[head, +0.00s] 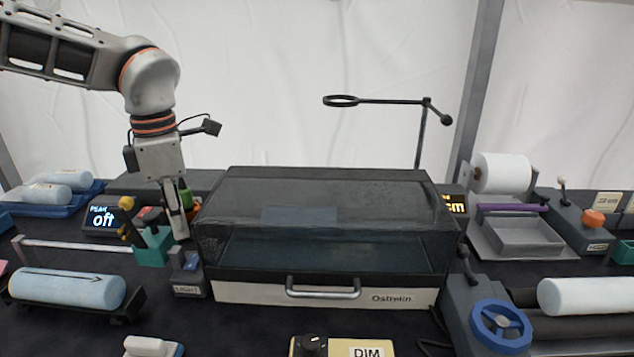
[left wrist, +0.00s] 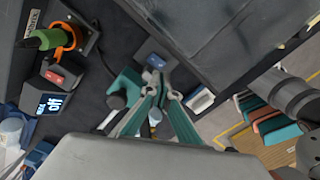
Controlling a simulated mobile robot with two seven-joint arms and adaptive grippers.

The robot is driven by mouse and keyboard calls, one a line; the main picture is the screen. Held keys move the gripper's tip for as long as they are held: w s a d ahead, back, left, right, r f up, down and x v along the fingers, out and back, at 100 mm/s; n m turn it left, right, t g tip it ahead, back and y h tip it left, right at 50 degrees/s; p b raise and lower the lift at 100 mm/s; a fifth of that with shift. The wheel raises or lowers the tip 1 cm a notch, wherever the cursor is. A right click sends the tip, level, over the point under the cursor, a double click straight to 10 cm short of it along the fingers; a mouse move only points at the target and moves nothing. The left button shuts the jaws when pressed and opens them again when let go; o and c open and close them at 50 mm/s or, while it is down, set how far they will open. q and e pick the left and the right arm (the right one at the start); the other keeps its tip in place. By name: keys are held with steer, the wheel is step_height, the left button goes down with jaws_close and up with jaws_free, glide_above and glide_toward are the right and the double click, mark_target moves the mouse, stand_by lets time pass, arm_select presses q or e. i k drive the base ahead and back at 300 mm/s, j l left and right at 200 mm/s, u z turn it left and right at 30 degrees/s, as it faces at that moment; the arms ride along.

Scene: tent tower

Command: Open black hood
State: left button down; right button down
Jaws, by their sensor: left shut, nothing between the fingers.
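The black hood (head: 335,187) sits in the middle of the table, a black-framed box with dark see-through panels. It looks closed down on its white front base marked "Ostrelin" (head: 250,293). A grey bar handle (head: 323,291) runs across the front. In the left wrist view the dark hood (left wrist: 225,35) fills the upper right. My left gripper (head: 181,232) points down just left of the hood, shut and empty, above a small switch box labelled "LIGHT" (head: 188,282). Its fingers also show in the left wrist view (left wrist: 162,88). My right gripper is not in view.
A teal stand (head: 152,248) with a yellow knob is close left of the gripper. A blue handwheel (head: 500,325) stands front right and a DIM knob box (head: 345,347) at the front. A ring on an arm (head: 342,100) rises behind the hood.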

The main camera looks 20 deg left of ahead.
mark_target(357, 227)
steer(key=k+l, duration=0.25)
steer(key=k, duration=0.2)
steer(key=k+l, duration=0.2)
steer(key=k, duration=0.3)
